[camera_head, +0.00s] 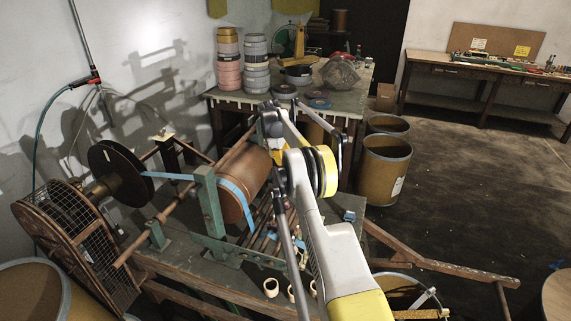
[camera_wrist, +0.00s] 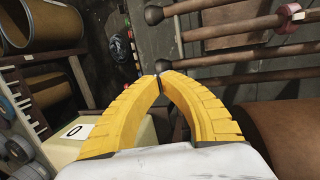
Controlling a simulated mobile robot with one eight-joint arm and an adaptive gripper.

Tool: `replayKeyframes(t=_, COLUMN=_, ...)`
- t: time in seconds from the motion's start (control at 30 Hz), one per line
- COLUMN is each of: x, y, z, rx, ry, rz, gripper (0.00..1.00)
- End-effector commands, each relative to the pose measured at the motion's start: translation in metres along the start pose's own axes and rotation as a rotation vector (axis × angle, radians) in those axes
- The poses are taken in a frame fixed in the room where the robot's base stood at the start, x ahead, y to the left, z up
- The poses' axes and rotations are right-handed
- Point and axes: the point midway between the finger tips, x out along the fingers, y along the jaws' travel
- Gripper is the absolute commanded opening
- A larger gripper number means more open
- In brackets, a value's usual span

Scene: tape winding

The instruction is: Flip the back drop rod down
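In the wrist view, my gripper (camera_wrist: 160,79) has two yellow ribbed fingers whose tips meet, with nothing visible held between them. Several brown wooden rods (camera_wrist: 240,38) with dark round end knobs lie just beyond and to the right of the fingertips; I cannot tell which is the back drop rod. The closest knob (camera_wrist: 163,67) is beside the fingertips in the picture; contact cannot be told. In the head view, the winding machine's brown drum (camera_head: 247,175) has blue tape around it, and my arm hides the gripper's fingertips.
A dark reel (camera_head: 118,173) and a wire guard (camera_head: 70,225) stand at the machine's left. A table (camera_head: 222,100) with stacked tape rolls (camera_head: 229,65) is behind. Brown drums (camera_head: 385,165) stand to the right.

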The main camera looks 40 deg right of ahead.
Motion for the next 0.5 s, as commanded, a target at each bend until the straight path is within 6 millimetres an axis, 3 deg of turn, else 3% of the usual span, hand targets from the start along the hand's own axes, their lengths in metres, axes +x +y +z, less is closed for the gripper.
replayKeyframes(t=0.17, x=-0.017, y=0.004, z=0.002, rx=0.000, ry=0.000, rz=0.000, gripper=0.00)
replayKeyframes(t=0.5, x=-0.077, y=0.017, z=0.011, rx=0.000, ry=0.000, rz=0.000, gripper=0.00)
